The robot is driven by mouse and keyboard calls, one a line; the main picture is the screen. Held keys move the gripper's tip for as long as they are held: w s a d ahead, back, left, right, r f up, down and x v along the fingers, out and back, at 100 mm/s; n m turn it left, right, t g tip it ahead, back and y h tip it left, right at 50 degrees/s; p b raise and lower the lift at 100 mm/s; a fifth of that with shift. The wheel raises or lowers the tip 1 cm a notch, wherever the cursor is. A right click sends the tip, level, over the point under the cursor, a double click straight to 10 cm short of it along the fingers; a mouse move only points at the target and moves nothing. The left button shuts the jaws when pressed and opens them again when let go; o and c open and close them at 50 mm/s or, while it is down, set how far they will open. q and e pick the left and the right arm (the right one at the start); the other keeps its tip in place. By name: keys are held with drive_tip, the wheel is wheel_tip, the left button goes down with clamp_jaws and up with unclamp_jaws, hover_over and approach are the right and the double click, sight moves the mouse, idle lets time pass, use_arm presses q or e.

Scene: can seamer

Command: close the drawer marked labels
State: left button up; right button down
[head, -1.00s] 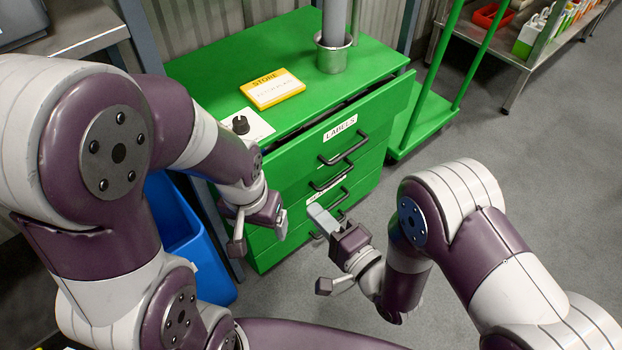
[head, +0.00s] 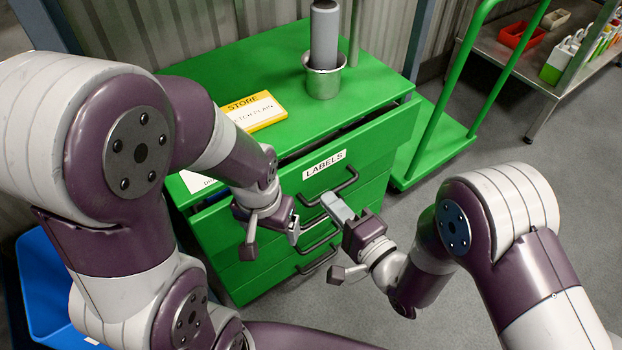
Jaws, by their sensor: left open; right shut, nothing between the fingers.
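The drawer marked LABELS (head: 372,147) is the top drawer of a green cabinet (head: 225,255). Its front stands out from the cabinet, with a dark gap behind its top edge, so it is partly open. Its dark bar handle (head: 347,180) is below the label. My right gripper (head: 336,207) is shut and empty, its fingertips in front of the drawers just below that handle in the picture; I cannot tell whether they touch anything. My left gripper (head: 296,230) is open and empty, in front of the cabinet's left part, and its arm hides the cabinet's left top corner.
A yellow STORE box (head: 256,111) and a metal cup (head: 324,80) holding a grey cylinder stand on the cabinet top. A green trolley (head: 432,150) is right of the cabinet. A blue bin (head: 45,290) is at left. Grey floor lies open at right.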

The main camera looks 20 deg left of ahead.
sight(300, 169)
drive_tip(key=b+x, duration=0.2)
drive_tip(key=x, duration=0.4)
drive_tip(key=shift+w+a+f, duration=0.1)
drive_tip(key=shift+a+f, duration=0.05)
drive_tip(key=shift+a, duration=0.05)
drive_tip(key=shift+w+a, duration=0.4)
drive_tip(key=shift+a, duration=0.15)
use_arm(q)
wheel_tip(300, 169, down, 3)
drive_tip(key=shift+r, duration=0.15)
use_arm(e)
drive_tip(key=shift+r, duration=0.2)
